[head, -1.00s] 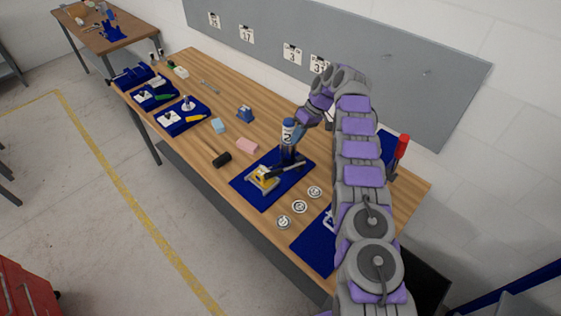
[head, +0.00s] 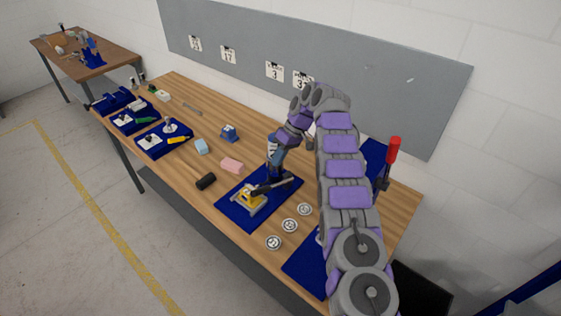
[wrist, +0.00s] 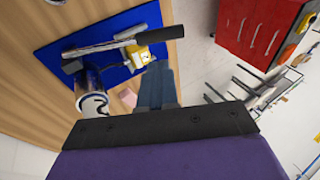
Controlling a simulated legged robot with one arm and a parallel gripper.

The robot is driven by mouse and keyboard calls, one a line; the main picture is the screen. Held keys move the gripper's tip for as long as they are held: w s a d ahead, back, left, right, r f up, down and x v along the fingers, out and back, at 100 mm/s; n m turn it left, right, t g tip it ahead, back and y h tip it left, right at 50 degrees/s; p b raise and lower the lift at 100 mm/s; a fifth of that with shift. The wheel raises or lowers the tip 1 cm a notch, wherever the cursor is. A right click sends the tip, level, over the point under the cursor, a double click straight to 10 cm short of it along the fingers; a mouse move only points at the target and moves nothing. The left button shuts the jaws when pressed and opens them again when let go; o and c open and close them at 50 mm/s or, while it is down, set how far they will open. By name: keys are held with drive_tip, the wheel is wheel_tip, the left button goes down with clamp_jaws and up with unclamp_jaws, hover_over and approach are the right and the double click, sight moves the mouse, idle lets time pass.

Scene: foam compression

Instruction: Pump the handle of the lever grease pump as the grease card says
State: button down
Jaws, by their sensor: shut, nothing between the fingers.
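The lever grease pump stands on a blue mat (head: 232,213). My gripper (head: 279,163) is shut and empty, beside the cylinder above the handle. Its fingers (wrist: 157,80) show in the wrist view; contact with the handle cannot be told.
Number cards (head: 274,71) hang on the grey board; which is the grease card I cannot tell. Round discs (head: 289,225) lie right of the mat. A red-handled clamp (head: 393,152) stands at right.

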sight(262, 188)
drive_tip(key=shift+b+x, duration=2.25)
drive_tip(key=shift+x, duration=3.2)
drive_tip(key=shift+s, duration=0.1)
